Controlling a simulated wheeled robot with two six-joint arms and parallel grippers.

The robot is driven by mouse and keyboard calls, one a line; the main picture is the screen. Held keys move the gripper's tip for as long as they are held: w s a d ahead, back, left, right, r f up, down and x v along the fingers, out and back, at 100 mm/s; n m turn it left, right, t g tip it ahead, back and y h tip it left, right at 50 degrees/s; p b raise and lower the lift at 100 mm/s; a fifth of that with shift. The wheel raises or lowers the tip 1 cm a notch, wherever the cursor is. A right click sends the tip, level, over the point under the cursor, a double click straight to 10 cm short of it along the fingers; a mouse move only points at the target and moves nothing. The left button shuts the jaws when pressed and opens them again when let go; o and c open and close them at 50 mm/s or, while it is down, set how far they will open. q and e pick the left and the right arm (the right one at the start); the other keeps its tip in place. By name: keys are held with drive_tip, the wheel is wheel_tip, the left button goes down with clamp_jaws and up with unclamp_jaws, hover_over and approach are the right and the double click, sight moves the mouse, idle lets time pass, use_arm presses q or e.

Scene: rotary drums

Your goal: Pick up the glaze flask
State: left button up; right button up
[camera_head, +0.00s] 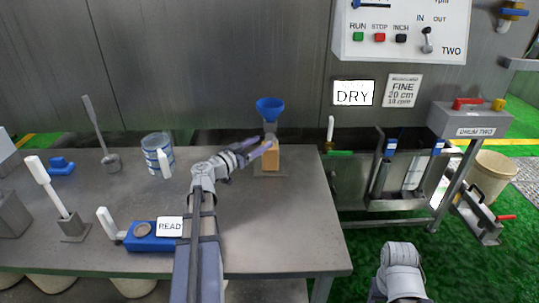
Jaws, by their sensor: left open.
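My left gripper (266,147) is open at the back right of the grey metal table. Its fingers reach in front of a tan block-like thing (270,162). A blue funnel (270,105) shows above a grey piece, just behind and above my fingers. I cannot tell for sure which of these is the glaze flask, or whether my fingers touch the tan thing. My fingers hide part of it. My right arm shows at the bottom right, but its gripper is out of view.
A blue-banded jug (157,152) stands left of my left arm. A blue scale (150,235) with a READ sign (169,227) sits near the front. Long-handled tools (72,222) stand at the left. A rack (400,190) is beyond the right table edge.

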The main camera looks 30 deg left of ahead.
sight(266, 139)
use_arm(q)
drive_tip(key=shift+x, duration=2.9)
drive_tip(key=shift+s+a, duration=0.1)
clamp_jaws()
